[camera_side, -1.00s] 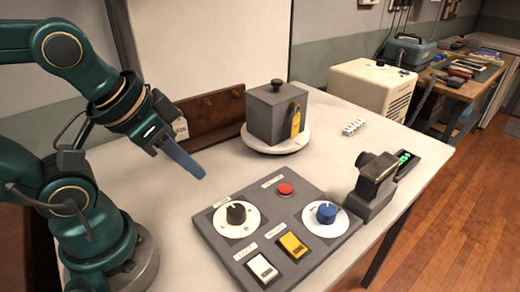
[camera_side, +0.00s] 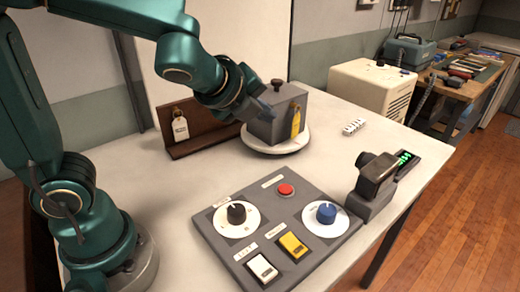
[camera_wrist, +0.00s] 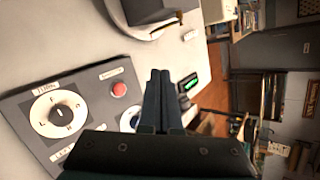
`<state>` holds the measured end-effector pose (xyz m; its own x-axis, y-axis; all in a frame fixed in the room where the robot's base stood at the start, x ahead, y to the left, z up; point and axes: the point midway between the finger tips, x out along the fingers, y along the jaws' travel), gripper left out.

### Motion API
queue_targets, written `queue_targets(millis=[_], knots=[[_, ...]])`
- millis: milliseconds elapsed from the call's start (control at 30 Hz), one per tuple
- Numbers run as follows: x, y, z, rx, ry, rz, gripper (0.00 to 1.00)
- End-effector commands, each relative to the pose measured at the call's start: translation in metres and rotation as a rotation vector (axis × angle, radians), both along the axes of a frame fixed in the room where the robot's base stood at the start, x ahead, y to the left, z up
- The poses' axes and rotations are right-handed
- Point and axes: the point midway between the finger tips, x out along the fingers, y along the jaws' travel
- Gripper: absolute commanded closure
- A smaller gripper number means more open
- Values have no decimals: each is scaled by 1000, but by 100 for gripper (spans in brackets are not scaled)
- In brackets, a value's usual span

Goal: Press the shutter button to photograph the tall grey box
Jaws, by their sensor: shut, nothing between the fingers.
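A grey control panel (camera_side: 225,256) lies in front, with a red button (camera_side: 286,190), which also shows in the wrist view (camera_wrist: 119,89). The panel also has a dark knob, a blue knob, and white and yellow switches. A dark camera (camera_side: 375,180) stands right of the panel. My gripper (camera_side: 266,109) is shut and empty, overlapping the box's left side in the side view; contact cannot be told. Its fingers (camera_wrist: 160,75) point forward in the wrist view.
Bare tabletop (camera_side: 190,180) lies left of the panel.

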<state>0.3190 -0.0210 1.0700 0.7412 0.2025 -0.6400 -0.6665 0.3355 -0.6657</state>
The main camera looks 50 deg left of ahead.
Motion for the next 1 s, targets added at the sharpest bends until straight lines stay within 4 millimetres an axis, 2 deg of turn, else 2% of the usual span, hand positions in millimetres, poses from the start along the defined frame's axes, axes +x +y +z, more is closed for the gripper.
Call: queue_targets(millis=[167, 400, 800, 1000], knots=[[20, -24, -24, 145, 58, -184, 100], [21, -38, -48, 175, 117, -239, 100], [20, -40, -49, 173, 120, -241, 100], [20, -39, -61, 178, 123, -239, 100]])
